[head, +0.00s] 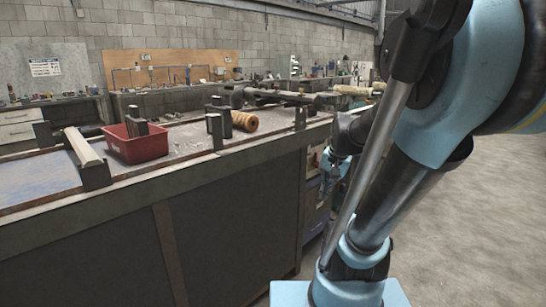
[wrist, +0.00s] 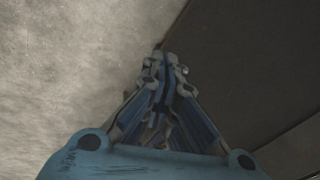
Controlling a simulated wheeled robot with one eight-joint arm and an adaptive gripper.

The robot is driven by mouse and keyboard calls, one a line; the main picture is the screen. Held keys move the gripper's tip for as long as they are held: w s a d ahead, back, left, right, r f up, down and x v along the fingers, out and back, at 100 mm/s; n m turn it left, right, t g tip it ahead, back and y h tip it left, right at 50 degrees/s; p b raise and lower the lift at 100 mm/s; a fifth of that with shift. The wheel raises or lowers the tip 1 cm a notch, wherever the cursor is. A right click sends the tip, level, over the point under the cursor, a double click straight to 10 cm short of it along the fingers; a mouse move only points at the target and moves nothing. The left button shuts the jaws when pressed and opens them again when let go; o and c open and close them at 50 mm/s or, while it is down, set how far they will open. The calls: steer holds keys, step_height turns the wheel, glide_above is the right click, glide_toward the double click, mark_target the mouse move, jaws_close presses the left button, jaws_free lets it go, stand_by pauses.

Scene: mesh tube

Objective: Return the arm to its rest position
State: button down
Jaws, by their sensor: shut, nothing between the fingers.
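My gripper (wrist: 162,62) points down in the wrist view, with its blue fingers together and nothing between them. Pale concrete floor lies behind it on the left and a dark panel on the right. In the head view my blue and black arm fills the right side. The gripper (head: 322,198) hangs beside the right end of the workbench (head: 90,245), below the level of its top, partly behind my arm. Whether it touches the bench cannot be told.
On the bench are a red bin (head: 137,148) with a dark object in it, an orange-brown roll (head: 245,121), a pale bar (head: 82,147) and dark upright blocks. More cluttered benches stand along the back wall. The concrete floor (head: 470,225) at right is clear.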

steer(key=s+f+n, duration=0.2)
steer(key=s, duration=0.3)
steer(key=s+d+f+n+h, duration=0.1)
steer(key=s+f+n, duration=0.2)
steer(key=s, duration=0.3)
steer(key=shift+s+f+n+h, duration=0.15)
steer(key=shift+f+n+h, duration=0.15)
stand_by(0.4)
